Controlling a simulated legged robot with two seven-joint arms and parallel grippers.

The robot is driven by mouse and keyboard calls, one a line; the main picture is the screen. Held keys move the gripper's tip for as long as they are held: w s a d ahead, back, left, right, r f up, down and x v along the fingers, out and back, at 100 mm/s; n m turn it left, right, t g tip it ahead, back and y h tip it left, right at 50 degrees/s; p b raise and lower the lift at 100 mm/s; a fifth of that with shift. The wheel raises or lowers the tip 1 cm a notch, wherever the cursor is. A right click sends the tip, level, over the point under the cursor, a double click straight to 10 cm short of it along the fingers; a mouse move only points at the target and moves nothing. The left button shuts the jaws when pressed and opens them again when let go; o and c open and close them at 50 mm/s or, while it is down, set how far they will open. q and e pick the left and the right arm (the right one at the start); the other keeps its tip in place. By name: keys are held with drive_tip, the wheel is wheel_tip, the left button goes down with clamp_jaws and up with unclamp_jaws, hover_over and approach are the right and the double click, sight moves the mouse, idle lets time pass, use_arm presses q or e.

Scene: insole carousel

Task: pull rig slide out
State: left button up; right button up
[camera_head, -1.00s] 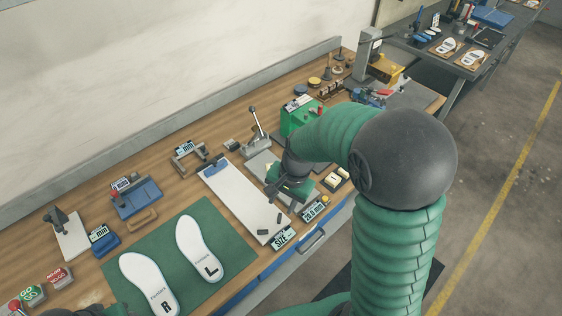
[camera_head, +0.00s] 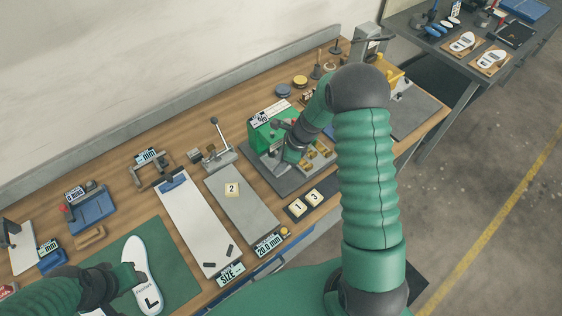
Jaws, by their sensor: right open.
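The rig is a green box (camera_head: 265,131) on a dark grey base (camera_head: 262,172), right of the middle of the bench. Small brass-coloured parts (camera_head: 318,160) sit on the base beside my gripper. My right gripper (camera_head: 284,168) is open and points down over the base, just in front of the green box. My wrist and forearm hide part of the rig, and I cannot make out the slide or whether the fingers touch it. My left gripper (camera_head: 128,275) is low over the white insole marked L (camera_head: 140,255); its jaws are unclear.
A grey plate (camera_head: 250,215) carries a tile marked 2 (camera_head: 232,190). A lever clamp (camera_head: 214,150) stands left of the rig. A white board (camera_head: 190,220) lies further left.

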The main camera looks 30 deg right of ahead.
drive_tip(key=shift+w+a+f, duration=0.15)
drive_tip(key=shift+a+f, duration=0.1)
drive_tip(key=shift+f, duration=0.2)
drive_tip(key=shift+d+f, duration=0.15)
drive_tip(key=shift+f, duration=0.1)
drive_tip(key=d, duration=0.2)
drive_tip(key=d+f, duration=0.1)
drive_tip(key=d, duration=0.1)
drive_tip(key=shift+d+f, duration=0.2)
drive_tip(key=shift+d, duration=0.2)
drive_tip(key=c, duration=0.3)
drive_tip(key=shift+a+r, duration=0.1)
drive_tip(key=shift+a, duration=0.1)
drive_tip(key=shift+c, duration=1.2)
drive_tip(key=a, duration=0.1)
drive_tip(key=a+r, duration=0.1)
drive_tip(key=a, duration=0.1)
drive_tip(key=shift+w, duration=0.1)
clamp_jaws()
drive_tip(key=shift+a, duration=0.1)
drive_tip(key=shift+s+d+f, duration=0.2)
drive_tip(key=shift+d+f, duration=0.1)
drive_tip(key=shift+d, duration=0.35)
drive_tip(key=shift+a, duration=0.3)
use_arm(q)
drive_tip(key=shift+s+d+r, duration=0.1)
drive_tip(key=shift+d, duration=0.35)
